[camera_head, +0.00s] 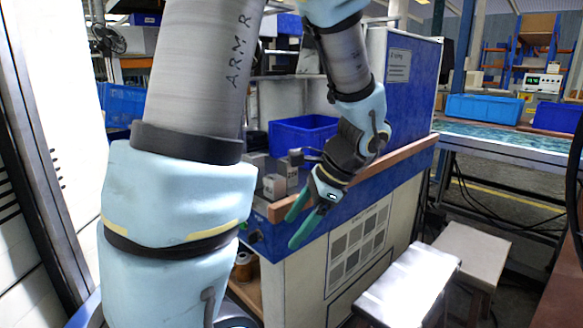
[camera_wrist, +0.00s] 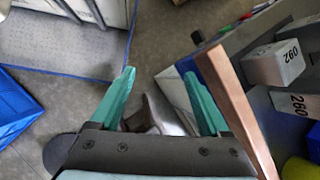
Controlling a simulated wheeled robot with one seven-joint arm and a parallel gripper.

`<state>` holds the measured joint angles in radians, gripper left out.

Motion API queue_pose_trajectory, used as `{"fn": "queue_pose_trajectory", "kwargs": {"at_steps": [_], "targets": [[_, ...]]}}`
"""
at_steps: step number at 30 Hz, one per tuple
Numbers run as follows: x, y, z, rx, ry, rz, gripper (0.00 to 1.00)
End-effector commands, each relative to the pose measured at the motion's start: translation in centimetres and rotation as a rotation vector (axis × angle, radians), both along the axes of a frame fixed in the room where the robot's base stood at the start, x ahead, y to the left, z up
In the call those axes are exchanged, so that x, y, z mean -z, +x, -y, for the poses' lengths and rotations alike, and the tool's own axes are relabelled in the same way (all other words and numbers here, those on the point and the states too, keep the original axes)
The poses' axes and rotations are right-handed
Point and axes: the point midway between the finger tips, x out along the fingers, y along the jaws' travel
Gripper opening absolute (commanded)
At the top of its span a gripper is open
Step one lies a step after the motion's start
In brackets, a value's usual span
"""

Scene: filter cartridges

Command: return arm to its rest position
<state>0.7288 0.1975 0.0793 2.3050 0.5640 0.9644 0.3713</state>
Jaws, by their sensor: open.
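My gripper (camera_head: 302,219) has two green fingers and hangs in front of the blue and white workbench (camera_head: 336,250), just off its wooden edge. In the wrist view my gripper (camera_wrist: 166,95) is open, with nothing between the fingers. The floor and part of a stool show beyond the fingers. My arm reaches across the left and middle of the head view and hides part of the bench top.
A blue bin (camera_head: 303,133) stands behind. Two stools (camera_head: 408,288) (camera_head: 472,252) stand right of the bench.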

Motion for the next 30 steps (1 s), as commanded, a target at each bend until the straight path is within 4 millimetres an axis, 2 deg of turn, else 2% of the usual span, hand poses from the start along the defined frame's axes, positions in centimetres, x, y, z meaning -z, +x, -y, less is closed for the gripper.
{"fn": "queue_pose_trajectory", "kwargs": {"at_steps": [1, 3, 9, 20, 30], "targets": [[0.7, -0.5, -1.3, -0.125, -0.073, 0.014, 0.8], [1.5, -1.0, -2.3, -0.29, -0.17, 0.043, 0.8], [2.9, -1.7, -4.4, -0.72, -0.391, 0.151, 0.8], [3.2, -1.0, -7.8, -1.251, -0.607, 0.35, 0.8], [-3.1, -1.0, -7.7, -1.264, -0.614, 0.355, 0.8]]}}
